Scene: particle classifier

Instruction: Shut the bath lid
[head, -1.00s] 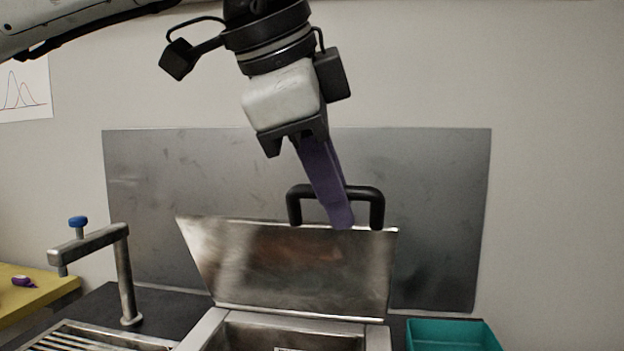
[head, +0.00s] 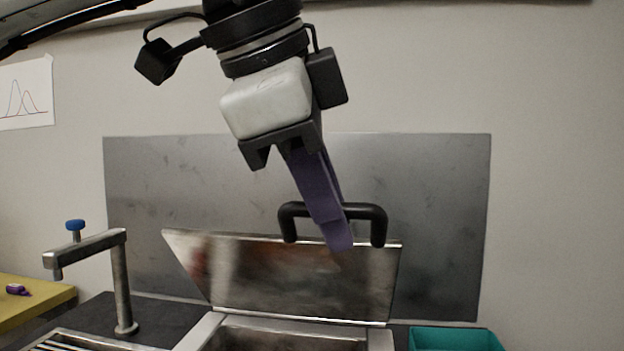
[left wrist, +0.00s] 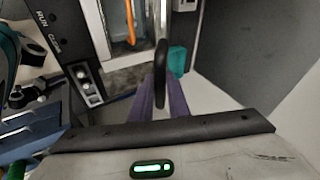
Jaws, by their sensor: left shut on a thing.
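The bath lid (head: 300,280) is a metal plate standing raised and tilted at the back of the metal bath (head: 290,335). A black handle (head: 368,212) is fixed at the lid's top edge. My left gripper (head: 335,238) comes down from above with its purple fingers shut on the handle. In the left wrist view the handle (left wrist: 161,70) runs between the purple fingers (left wrist: 160,102). The bath's inside is partly visible below the lid. My right gripper is not in view.
A metal tap with a blue knob (head: 122,285) stands left of the bath beside a slatted rack (head: 75,342). A teal bin (head: 455,340) is at the right. A grey panel (head: 440,220) stands behind the lid.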

